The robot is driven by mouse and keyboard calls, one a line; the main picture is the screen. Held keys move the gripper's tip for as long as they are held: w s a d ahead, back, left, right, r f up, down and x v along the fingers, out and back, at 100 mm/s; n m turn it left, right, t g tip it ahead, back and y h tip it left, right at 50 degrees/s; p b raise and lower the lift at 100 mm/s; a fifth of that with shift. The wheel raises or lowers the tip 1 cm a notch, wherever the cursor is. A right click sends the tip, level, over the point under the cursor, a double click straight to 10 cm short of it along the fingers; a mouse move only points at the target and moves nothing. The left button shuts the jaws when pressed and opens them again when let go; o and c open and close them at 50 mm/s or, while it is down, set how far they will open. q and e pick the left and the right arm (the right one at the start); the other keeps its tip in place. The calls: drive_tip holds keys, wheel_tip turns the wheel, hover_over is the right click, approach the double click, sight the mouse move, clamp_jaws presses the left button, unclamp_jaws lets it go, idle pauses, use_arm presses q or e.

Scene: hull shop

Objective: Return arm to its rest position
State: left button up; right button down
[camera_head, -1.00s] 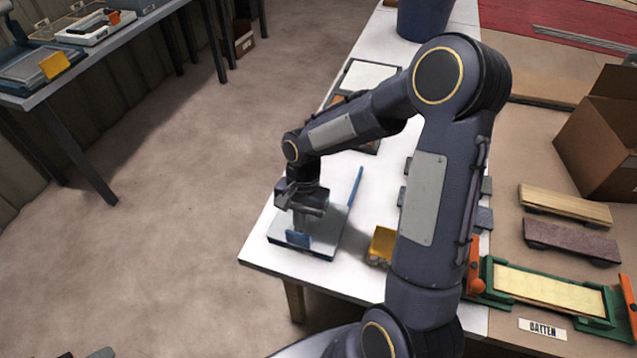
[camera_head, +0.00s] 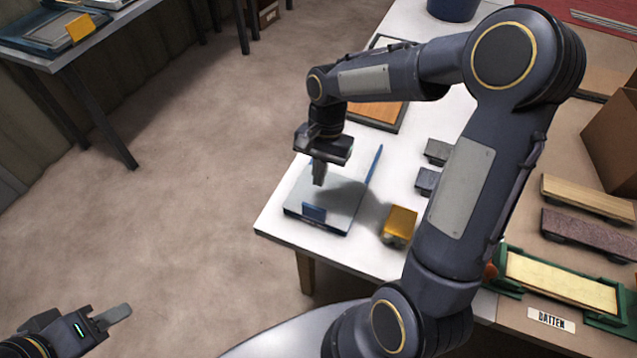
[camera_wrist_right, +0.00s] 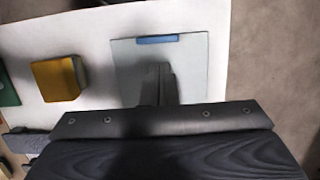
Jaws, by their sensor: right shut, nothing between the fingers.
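My right arm reaches over the white table (camera_head: 340,247). Its gripper (camera_head: 319,178) is shut and empty, pointing down above a pale grey tray (camera_head: 345,207) with a blue tab and a blue strip. In the right wrist view the shut fingers (camera_wrist_right: 159,72) hang over the same tray (camera_wrist_right: 195,70), apart from it as far as I can tell. My left gripper (camera_head: 120,314) is at the bottom left, over the floor and far from the table. I see it side-on, so its opening is hidden.
A yellow block (camera_head: 400,222) stands right of the tray; it shows in the right wrist view (camera_wrist_right: 57,78). Grey blocks (camera_head: 427,181), an orange-panelled tray (camera_head: 375,112) and a green frame (camera_head: 560,285) lie further right or back. Open floor (camera_head: 190,190) is on the left.

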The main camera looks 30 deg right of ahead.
drive_tip(key=shift+d+r, duration=0.15)
drive_tip(key=shift+r, duration=0.4)
drive_tip(key=s+r+n+t, duration=0.3)
drive_tip(key=s+r+n, duration=0.1)
drive_tip(key=s, duration=0.4)
drive_tip(key=s+a+r+n+t+y, duration=0.1)
drive_tip(key=s+r+n+t, duration=0.3)
drive_tip(key=s, duration=0.4)
drive_tip(key=shift+s+y, duration=0.3)
